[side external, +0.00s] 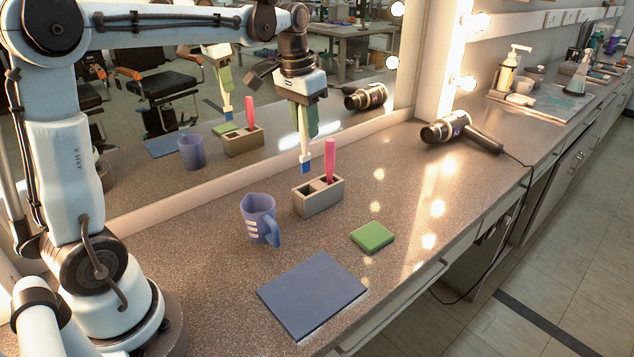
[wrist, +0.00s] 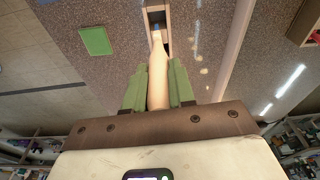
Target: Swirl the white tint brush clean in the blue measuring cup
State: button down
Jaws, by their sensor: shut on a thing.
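My gripper (side external: 305,122), with green fingers, is shut on the white tint brush (side external: 306,152). The brush hangs upright with its blue end down, above the left part of the tan holder (side external: 322,204). In the wrist view the pale handle (wrist: 158,80) lies between the green fingers (wrist: 157,92), and the holder shows beyond it. The blue measuring cup (side external: 257,218) stands upright on the counter, left of the holder, its handle toward the front right. The cup's inside is mostly hidden. I cannot tell whether the brush touches the holder.
A pink brush (side external: 330,158) stands in the holder's right part. A green block (side external: 372,237) and a blue-grey mat (side external: 312,293) lie in front on the counter. A hair dryer (side external: 462,132) lies at the back right. A mirror (side external: 180,120) runs behind, showing reflections.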

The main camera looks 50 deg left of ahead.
jog(key=s+r, duration=0.4)
jog(key=s, duration=0.8)
notch_tip(320, 180, down, 14)
jog(key=shift+s+d+r, duration=0.15)
jog(key=shift+s+r, duration=0.05)
jog(key=shift+r, duration=0.05)
dwell(0.7)
jog(key=shift+w, duration=0.15)
dwell(0.4)
